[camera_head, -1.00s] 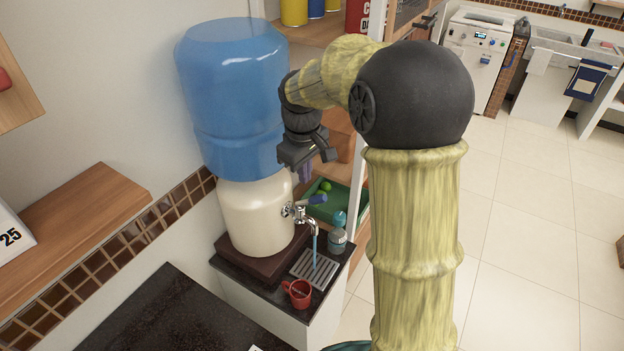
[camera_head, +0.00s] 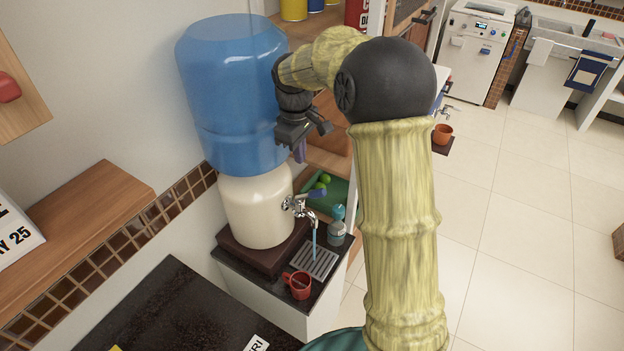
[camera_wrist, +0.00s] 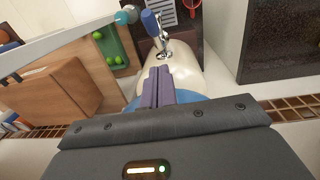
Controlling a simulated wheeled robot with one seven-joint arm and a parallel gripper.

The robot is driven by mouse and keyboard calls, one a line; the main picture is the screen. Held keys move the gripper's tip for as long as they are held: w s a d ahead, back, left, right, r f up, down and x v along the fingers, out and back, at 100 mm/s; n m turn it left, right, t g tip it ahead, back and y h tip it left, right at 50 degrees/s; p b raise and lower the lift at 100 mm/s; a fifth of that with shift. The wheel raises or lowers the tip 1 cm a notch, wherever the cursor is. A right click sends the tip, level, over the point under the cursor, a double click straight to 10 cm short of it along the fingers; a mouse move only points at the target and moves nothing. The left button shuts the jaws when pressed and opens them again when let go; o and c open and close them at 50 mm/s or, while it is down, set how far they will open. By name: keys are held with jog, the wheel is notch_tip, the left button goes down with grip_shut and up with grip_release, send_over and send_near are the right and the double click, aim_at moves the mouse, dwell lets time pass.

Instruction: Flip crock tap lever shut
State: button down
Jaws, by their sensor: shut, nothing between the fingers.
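The cream crock (camera_head: 256,212) stands under a big blue bottle (camera_head: 230,95). Its metal tap (camera_head: 296,206) has a blue lever (camera_head: 317,193) that sticks out to the right, away from the crock. A thin bluish stream (camera_head: 314,238) runs from the spout down to the drip tray. My gripper (camera_head: 299,152) is above the tap beside the blue bottle, apart from the lever. In the wrist view its purple fingers (camera_wrist: 158,86) are together and empty, pointing towards the tap (camera_wrist: 161,47). The lever (camera_wrist: 151,22) shows beyond them.
A slotted drip tray (camera_head: 318,263) lies below the spout. A red mug (camera_head: 300,288) stands in front of it and a teal-capped bottle (camera_head: 337,229) behind the tap. A green crate (camera_head: 338,196) with limes is on a shelf nearby. An orange mug (camera_head: 443,134) is further right.

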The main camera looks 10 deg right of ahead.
jog(key=p, duration=0.2)
send_over(312, 192)
jog(key=w+a, duration=0.1)
jog(key=a, duration=0.1)
notch_tip(312, 192, down, 6)
jog(key=shift+s+d+f+p, duration=0.2)
jog(key=shift+d+f, duration=0.1)
jog(key=shift+f, duration=0.3)
jog(key=shift+s+d+f+p, duration=0.15)
jog(key=shift+d+f, duration=0.2)
jog(key=shift+f, duration=0.25)
jog(key=shift+s+d+f+p, duration=0.2)
jog(key=shift+d+f, duration=0.1)
jog(key=shift+f, duration=0.3)
jog(key=shift+w, duration=0.1)
